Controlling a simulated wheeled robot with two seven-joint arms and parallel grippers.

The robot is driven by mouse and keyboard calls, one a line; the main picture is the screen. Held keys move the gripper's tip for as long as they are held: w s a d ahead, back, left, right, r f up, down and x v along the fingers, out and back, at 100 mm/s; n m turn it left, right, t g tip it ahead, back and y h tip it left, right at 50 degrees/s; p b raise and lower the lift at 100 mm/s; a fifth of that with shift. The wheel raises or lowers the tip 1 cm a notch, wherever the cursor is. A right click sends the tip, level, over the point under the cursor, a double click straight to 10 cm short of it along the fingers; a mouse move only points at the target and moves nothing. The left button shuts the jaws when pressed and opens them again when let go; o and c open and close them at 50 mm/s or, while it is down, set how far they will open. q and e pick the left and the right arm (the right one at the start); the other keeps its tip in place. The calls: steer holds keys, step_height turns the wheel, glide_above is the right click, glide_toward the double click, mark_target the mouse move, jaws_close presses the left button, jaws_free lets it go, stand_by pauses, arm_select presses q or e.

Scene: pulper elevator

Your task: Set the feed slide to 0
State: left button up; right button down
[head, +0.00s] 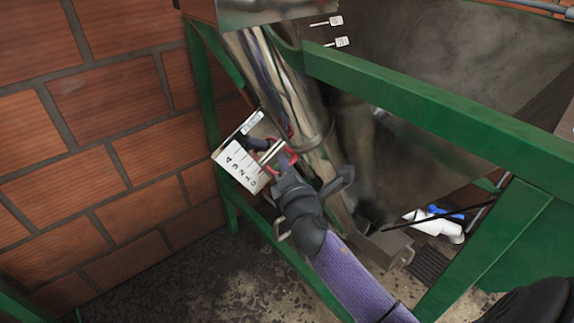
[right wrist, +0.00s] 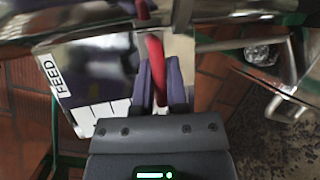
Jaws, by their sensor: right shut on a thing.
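The feed scale plate (head: 237,166) is white with black numbers from 4 at its upper left to 0 at its lower right. It sits beside the slanted metal chute (head: 290,90). In the right wrist view the FEED label (right wrist: 53,75) and blank white tick spaces show. My right gripper (head: 275,153) is shut on the red slide handle (right wrist: 156,66), which stands between its purple fingers in the right wrist view. The fingers and handle partly cover the plate, so the slide's reading cannot be told. My left gripper is not in view.
A green frame (head: 440,100) crosses above and right of my right arm, with a green post (head: 205,85) at left. A brick wall (head: 85,150) stands behind. A white and blue object (head: 437,222) lies at the right. The speckled floor (head: 160,285) shows below.

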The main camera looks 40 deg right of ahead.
steer(key=shift+d+f+b, duration=0.15)
steer(key=shift+f+b, duration=0.2)
steer(key=shift+f, duration=0.1)
steer(key=shift+d+f+b, duration=0.25)
steer(key=shift+f+b, duration=0.05)
steer(key=shift+f, duration=0.2)
steer(key=shift+d+f+b, duration=0.25)
steer(key=shift+f+b, duration=0.05)
steer(key=shift+f, duration=0.15)
steer(key=c, duration=0.7)
jaws_free()
steer(key=shift+d, duration=0.1)
steer(key=shift+o, duration=0.3)
